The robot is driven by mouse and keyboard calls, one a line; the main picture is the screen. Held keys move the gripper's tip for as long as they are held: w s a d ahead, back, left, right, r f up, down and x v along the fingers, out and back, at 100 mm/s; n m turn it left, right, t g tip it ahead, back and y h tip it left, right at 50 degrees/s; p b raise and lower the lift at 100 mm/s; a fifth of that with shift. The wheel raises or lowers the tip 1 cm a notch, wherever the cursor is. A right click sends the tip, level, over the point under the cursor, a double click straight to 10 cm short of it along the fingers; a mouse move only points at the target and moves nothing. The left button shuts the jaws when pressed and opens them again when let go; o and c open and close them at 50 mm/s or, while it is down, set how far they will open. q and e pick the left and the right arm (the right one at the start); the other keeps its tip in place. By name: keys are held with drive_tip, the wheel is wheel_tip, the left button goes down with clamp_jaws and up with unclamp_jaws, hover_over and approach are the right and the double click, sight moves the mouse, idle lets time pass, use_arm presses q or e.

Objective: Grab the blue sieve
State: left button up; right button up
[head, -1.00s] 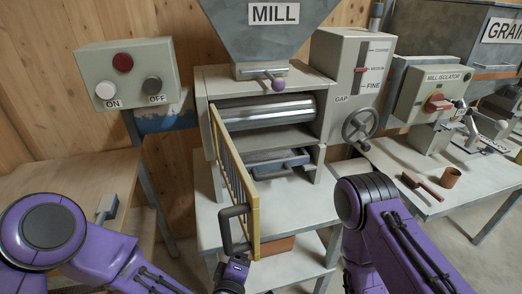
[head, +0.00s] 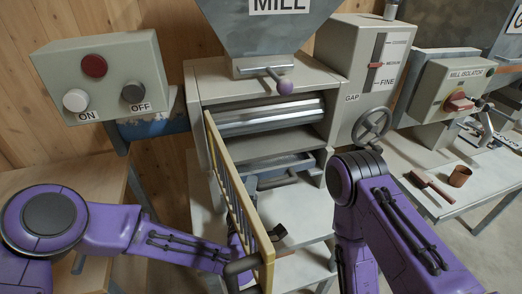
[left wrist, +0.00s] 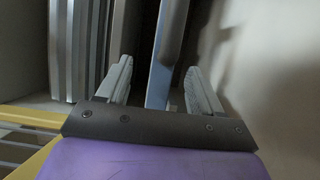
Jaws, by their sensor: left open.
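The blue sieve (head: 272,181) sits in the lower opening of the mill, below the silver rollers, partly hidden by the yellow guard. In the left wrist view a blue-grey strip of it (left wrist: 163,75) stands between the two pale fingers. My left gripper (left wrist: 160,88) is open, one finger on each side of the strip, with gaps showing. In the head view my left gripper (head: 247,205) is mostly hidden behind the guard, close below the sieve. My right arm shows at the right, but its gripper is not visible.
The barred yellow guard (head: 238,195) stands swung open, close beside my left forearm. A control box with buttons (head: 100,78) is at left. The gap handwheel (head: 372,125) is right of the mill.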

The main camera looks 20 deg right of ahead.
use_arm(q)
drive_tip(key=x, duration=0.2)
drive_tip(key=p+x, duration=0.1)
drive_tip(key=x, duration=0.2)
drive_tip(key=shift+w+f, duration=0.3)
drive_tip(key=shift+w, duration=0.15)
clamp_jaws()
drive_tip(key=shift+r, duration=0.15)
